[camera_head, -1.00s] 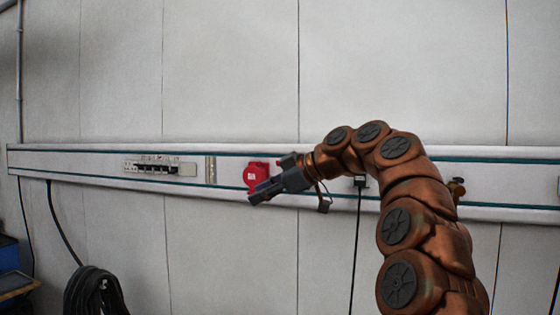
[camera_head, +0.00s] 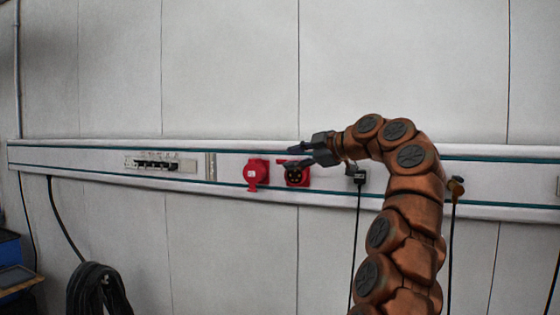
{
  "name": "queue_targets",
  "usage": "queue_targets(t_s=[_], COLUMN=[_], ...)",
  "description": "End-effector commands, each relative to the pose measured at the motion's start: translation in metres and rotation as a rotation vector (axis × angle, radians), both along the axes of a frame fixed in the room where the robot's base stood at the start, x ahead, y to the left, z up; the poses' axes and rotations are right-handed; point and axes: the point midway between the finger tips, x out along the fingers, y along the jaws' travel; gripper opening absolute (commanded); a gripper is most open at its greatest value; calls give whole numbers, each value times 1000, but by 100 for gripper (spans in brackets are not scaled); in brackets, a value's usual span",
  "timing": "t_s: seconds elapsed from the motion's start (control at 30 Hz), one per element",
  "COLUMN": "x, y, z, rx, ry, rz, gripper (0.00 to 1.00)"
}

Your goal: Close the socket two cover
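Two red sockets sit side by side on the white wall trunking. The left one (camera_head: 257,174) shows a plain red front. The right one (camera_head: 296,178) shows a dark round face with contacts, so it is uncovered. A thin red edge, perhaps its raised cover (camera_head: 281,161), shows at its top, partly hidden by my gripper. My gripper (camera_head: 289,158) is at the upper edge of the right socket, coming from the right. Its two dark fingers are apart with nothing visible between them. Whether a finger touches the cover cannot be told.
A brass-coloured fitting (camera_head: 455,186) is farther right. A switch panel (camera_head: 158,164) is at the left. A coiled black cable (camera_head: 95,287) hangs lower left. The wall above is clear.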

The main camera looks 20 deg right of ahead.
Motion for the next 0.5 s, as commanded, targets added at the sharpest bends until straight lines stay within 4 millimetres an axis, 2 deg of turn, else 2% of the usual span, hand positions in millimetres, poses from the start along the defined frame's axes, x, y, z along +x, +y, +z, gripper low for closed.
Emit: queue_targets(t_s=[0.2, 0.5], x=[28, 44], y=[15, 23], z=[-6, -13], rx=[1, 0], ry=[1, 2], rz=[0, 1], gripper=[37, 37])
